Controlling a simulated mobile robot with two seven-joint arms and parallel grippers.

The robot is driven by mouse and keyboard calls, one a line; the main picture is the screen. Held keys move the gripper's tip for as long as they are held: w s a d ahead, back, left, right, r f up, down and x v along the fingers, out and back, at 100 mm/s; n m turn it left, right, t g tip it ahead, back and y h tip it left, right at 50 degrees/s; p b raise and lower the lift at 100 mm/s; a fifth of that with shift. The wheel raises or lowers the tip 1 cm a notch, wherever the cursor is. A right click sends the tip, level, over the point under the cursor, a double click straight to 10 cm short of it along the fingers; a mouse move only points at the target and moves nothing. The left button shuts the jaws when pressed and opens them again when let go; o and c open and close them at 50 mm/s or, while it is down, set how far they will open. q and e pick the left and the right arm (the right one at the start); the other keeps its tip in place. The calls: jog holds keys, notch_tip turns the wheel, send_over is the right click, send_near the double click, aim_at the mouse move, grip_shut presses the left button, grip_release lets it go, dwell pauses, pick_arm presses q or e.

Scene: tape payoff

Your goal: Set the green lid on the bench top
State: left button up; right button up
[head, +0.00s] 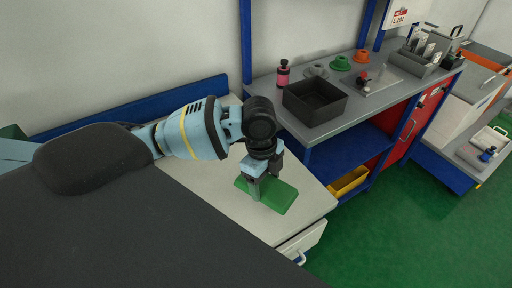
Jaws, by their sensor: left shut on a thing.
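The green lid (282,199) is a flat green slab at the front right end of the pale bench top (225,207). My left gripper (265,186) points down over it and is shut on it, with one finger showing in front of the lid. The lid looks level, and I cannot tell whether it touches the top or is held just above it. Part of the lid is hidden by the gripper. My right gripper is not in view.
Behind stands a grey workbench (330,133) with a black open bin (314,102), a pink bottle (283,73), green rolls (340,63) and a grey divided tray (420,60). A yellow bin (349,182) sits below. Green floor (400,240) is open at right.

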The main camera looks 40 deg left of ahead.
pick_arm(q)
jog(key=w+a, duration=0.1)
jog(key=w, duration=0.1)
jog(key=w+a, duration=0.2)
jog(key=w, duration=0.1)
jog(key=w+a, duration=0.2)
jog(key=shift+w+a+f+b, duration=0.1)
jog(key=shift+w+f+b, duration=0.2)
jog(key=shift+f, duration=0.1)
jog(key=shift+a, duration=0.1)
jog(key=shift+w+a, duration=0.2)
jog(key=shift+w, duration=0.1)
jog(key=shift+f, duration=1.75)
jog(key=shift+f, duration=0.1)
jog(key=o, duration=1)
jog(key=shift+c, duration=0.2)
notch_tip(320, 180, up, 12)
jog(key=a, duration=0.1)
jog(key=shift+a, duration=0.15)
